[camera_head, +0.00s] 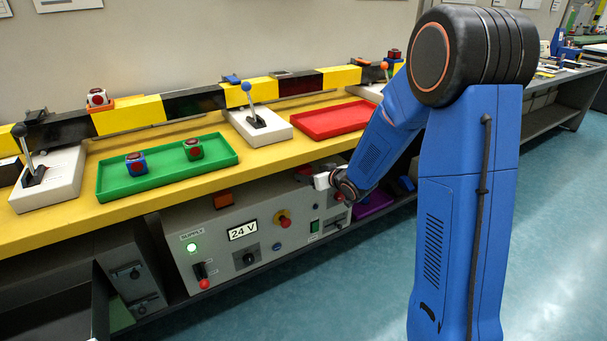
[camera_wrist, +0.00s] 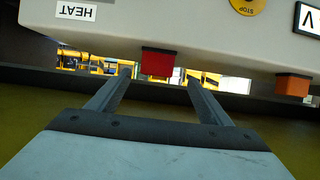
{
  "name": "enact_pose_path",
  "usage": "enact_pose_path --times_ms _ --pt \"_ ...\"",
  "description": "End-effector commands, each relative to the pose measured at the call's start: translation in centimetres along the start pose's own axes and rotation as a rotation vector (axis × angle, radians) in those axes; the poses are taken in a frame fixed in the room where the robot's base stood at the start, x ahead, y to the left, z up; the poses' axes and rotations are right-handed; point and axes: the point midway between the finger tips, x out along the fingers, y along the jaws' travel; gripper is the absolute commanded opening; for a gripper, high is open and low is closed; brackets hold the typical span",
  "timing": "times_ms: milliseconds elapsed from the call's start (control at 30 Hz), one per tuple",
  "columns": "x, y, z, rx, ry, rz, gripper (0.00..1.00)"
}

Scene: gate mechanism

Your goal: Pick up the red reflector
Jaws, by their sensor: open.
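In the wrist view, which looks upside down, the red reflector (camera_wrist: 158,63) is a small red block on the top edge of the grey supply unit. It appears between the two dark fingers of my gripper (camera_wrist: 156,82), just beyond their tips. My gripper is open and nothing is held. I cannot tell whether the fingers touch the reflector. In the head view, my gripper (camera_head: 318,181) is low in front of the bench, by the right part of the supply unit.
An orange block (camera_wrist: 292,85) sits on the same unit; it also shows in the head view (camera_head: 223,200). The grey supply unit (camera_head: 215,262) stands under the yellow bench top (camera_head: 60,227), close above it. A green tray (camera_head: 115,194) and red tray (camera_head: 335,121) rest on the bench.

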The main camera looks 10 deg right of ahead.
Motion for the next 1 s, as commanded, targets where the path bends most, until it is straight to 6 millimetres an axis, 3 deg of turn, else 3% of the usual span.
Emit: enact_pose_path --times_ms 367,733,1000 --pt "1.8 0.2 0.2 0.001 -0.001 0.001 0.73" --pt "6.0 0.6 0.7 0.0 -0.001 0.0 0.73" --pt "6.2 0.6 0.6 0.0 0.0 0.001 0.7"
